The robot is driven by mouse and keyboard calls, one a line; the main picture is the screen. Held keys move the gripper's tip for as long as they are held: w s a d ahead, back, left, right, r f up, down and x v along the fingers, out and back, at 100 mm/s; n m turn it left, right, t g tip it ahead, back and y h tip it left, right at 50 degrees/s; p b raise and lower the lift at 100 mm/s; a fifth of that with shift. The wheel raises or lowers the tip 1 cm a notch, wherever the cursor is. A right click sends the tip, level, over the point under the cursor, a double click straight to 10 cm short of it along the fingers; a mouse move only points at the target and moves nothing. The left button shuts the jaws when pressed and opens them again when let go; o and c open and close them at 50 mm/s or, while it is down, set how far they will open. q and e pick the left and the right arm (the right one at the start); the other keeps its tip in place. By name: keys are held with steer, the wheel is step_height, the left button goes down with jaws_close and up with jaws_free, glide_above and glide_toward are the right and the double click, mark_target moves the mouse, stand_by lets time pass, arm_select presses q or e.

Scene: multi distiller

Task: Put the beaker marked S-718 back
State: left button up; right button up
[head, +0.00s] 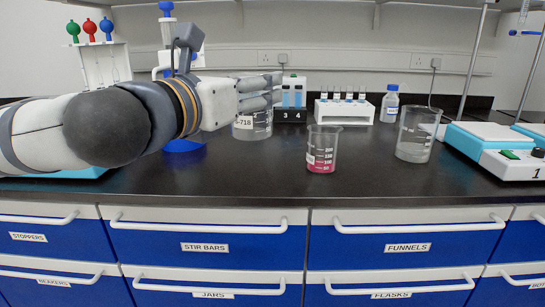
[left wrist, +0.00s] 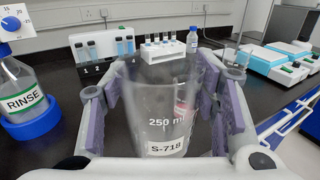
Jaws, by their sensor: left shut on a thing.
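The clear glass beaker marked S-718 (head: 252,127) is between the fingers of my left gripper (head: 268,92) in the head view. Its upper part is hidden there by the gripper. In the left wrist view the beaker (left wrist: 160,125) is upright, with "250 ml" and the S-718 label facing the camera. The purple pads of my left gripper (left wrist: 168,108) are shut on its sides. I cannot tell whether its base touches the black counter (head: 255,178). My right gripper is not in view.
A beaker with pink liquid (head: 321,150) and a larger clear beaker (head: 414,135) stand to the right. Behind are a vial rack (head: 343,112) and a small bottle (head: 390,104). Hotplate 1 (head: 500,165) is far right. A RINSE bottle (left wrist: 25,95) is at left.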

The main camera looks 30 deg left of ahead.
arm_select(q)
steer(key=w+a+f+b, duration=0.1)
steer(key=w+a+f, duration=0.1)
steer(key=w+f, duration=0.2)
steer(key=w+a+f+b, duration=0.1)
steer(key=w+a+f, duration=0.2)
steer(key=w+f, duration=0.1)
steer(key=w+a+f+b, duration=0.2)
steer(key=w+f, duration=0.1)
steer(key=f, duration=0.2)
steer(key=shift+w+a, duration=0.15)
steer(key=shift+w, duration=0.25)
steer(key=shift+r, duration=0.1)
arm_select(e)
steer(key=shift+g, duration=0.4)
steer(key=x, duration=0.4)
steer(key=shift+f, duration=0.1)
arm_select(q)
steer(key=o, duration=1.3)
steer(key=shift+o, duration=0.2)
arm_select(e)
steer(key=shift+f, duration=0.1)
